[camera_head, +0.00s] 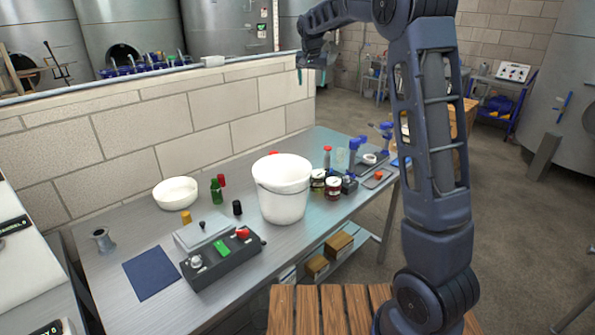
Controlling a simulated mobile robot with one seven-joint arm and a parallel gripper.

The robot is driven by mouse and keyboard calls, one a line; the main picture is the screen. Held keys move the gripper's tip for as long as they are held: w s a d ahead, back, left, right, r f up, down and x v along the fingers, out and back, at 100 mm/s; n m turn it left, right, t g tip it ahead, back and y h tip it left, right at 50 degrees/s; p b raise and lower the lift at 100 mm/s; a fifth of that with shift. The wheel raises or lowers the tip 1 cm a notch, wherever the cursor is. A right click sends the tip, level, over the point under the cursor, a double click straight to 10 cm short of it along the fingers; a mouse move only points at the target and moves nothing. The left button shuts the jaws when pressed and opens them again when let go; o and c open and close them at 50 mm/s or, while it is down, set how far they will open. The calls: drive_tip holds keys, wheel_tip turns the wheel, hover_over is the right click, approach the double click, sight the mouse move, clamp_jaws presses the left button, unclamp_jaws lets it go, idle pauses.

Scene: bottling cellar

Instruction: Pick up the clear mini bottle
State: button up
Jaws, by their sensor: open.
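A small pale, see-through shape (341,158) stands toward the far right of the steel table, between a red-capped bottle (327,157) and a blue-topped item (353,150). It may be the clear mini bottle, but it is too small to be sure. My gripper (311,77) hangs from my raised arm at the top middle, in front of the wall's end. Its teal fingertips are apart, with nothing seen between them. It appears high above the table and away from the bottles.
A white bucket (283,203) stands mid-table, with dark jars (333,187) at its right. A white bowl (175,193), green bottle (216,190), control box (222,262) and blue mat (151,272) lie to the left. A block wall (150,140) runs behind the table.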

drive_tip(key=w+a+f, duration=0.3)
drive_tip(key=w+a, duration=0.1)
drive_tip(key=a, duration=0.2)
wheel_tip(320, 180, down, 34)
drive_tip(key=shift+d+f, duration=0.1)
drive_tip(key=shift+d, duration=0.05)
drive_tip(key=shift+x, duration=2.4)
drive_tip(key=shift+w, duration=0.1)
drive_tip(key=c, duration=1.2)
drive_tip(key=shift+o, duration=0.2)
drive_tip(key=shift+r, duration=0.25)
